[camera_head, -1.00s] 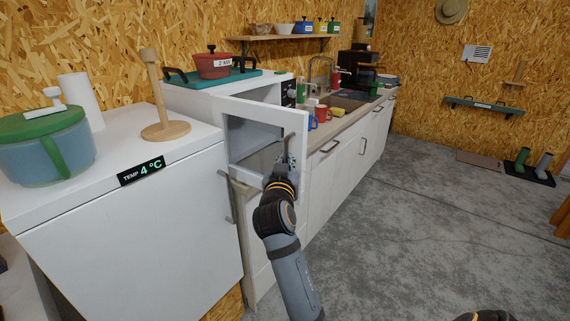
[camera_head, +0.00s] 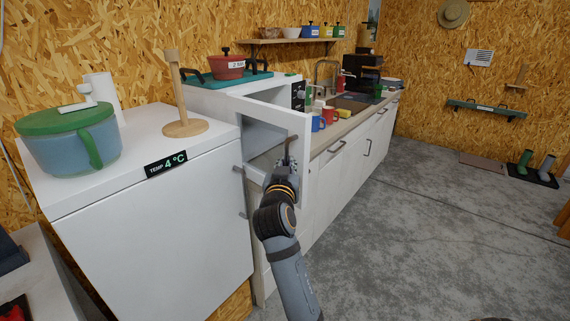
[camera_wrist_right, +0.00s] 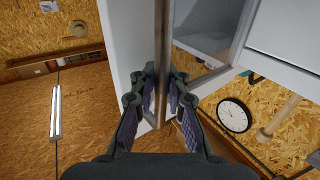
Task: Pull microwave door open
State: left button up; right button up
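The white microwave (camera_head: 225,99) stands beyond the fridge, with its windowed door (camera_head: 308,140) swung part way out towards me. The door also shows in the right wrist view (camera_wrist_right: 125,45). A metal bar handle (camera_wrist_right: 160,50) runs along the door. My right gripper (camera_head: 288,163) is at the door's outer side; in the wrist view its fingers (camera_wrist_right: 160,75) are on both sides of the handle and appear closed on it. The fingers partly hide the handle's lower part. My left gripper is not in view.
A white fridge (camera_head: 150,235) reading 4 °C stands left, bearing a green-lidded pot (camera_head: 60,150) and a wooden holder (camera_head: 185,128). A red pot (camera_head: 227,68) sits on the microwave's tray. The counter (camera_head: 345,127) has mugs. The grey floor (camera_head: 420,240) at right is open.

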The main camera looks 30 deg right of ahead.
jog(key=o, duration=0.4)
jog(key=shift+s+d+r, duration=0.1)
jog(key=shift+s+r, duration=0.05)
jog(key=shift+s, duration=0.05)
jog(key=shift+c, duration=0.2)
jog(key=shift+w, duration=0.1)
notch_tip(320, 180, up, 10)
